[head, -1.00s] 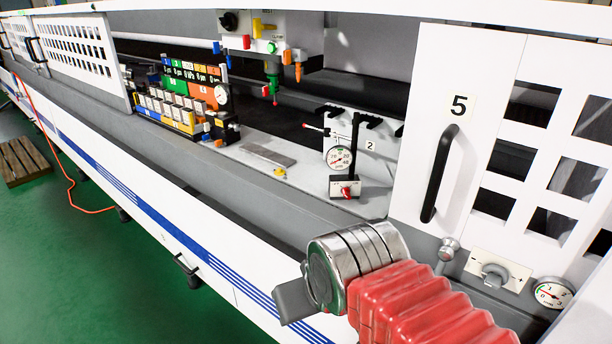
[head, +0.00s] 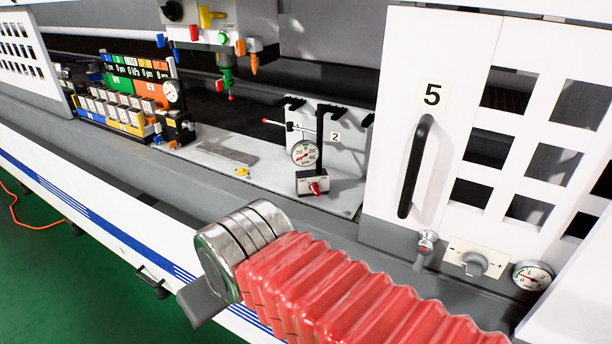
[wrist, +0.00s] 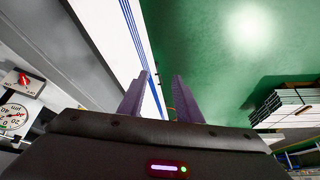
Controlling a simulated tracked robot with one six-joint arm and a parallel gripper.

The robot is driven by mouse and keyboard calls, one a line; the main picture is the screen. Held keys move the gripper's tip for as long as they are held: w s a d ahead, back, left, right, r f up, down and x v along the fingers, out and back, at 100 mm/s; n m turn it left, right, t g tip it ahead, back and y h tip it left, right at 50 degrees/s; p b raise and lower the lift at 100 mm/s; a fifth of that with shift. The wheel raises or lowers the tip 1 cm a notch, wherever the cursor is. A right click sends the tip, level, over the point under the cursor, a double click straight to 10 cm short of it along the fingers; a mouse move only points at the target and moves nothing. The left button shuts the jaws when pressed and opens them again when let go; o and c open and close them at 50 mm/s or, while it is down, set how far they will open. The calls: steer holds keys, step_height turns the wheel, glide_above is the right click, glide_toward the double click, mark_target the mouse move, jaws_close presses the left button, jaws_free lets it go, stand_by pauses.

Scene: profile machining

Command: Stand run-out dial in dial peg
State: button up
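The run-out dial (head: 305,153) is a round white gauge on a black post, with a small base (head: 311,183) bearing a red knob. It stands upright in the machine's open bay, in front of a white plate (head: 347,158) with black hooks on top and labels 1 and 2. I cannot tell which part is the dial peg. In the wrist view the gauge (wrist: 13,117) is at the left edge, tilted, clear of the fingers. My gripper (wrist: 160,90) is open, its two dark fingers apart with nothing between them. In the head view my wrist is low in front of the machine.
A colourful control block (head: 130,98) sits to the left. A tool head (head: 222,25) with coloured levers hangs above. A grey plate (head: 227,153) lies on the bay floor. Green floor is open at lower left.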

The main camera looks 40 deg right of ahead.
mark_target(315, 188)
steer(key=shift+o, duration=0.5)
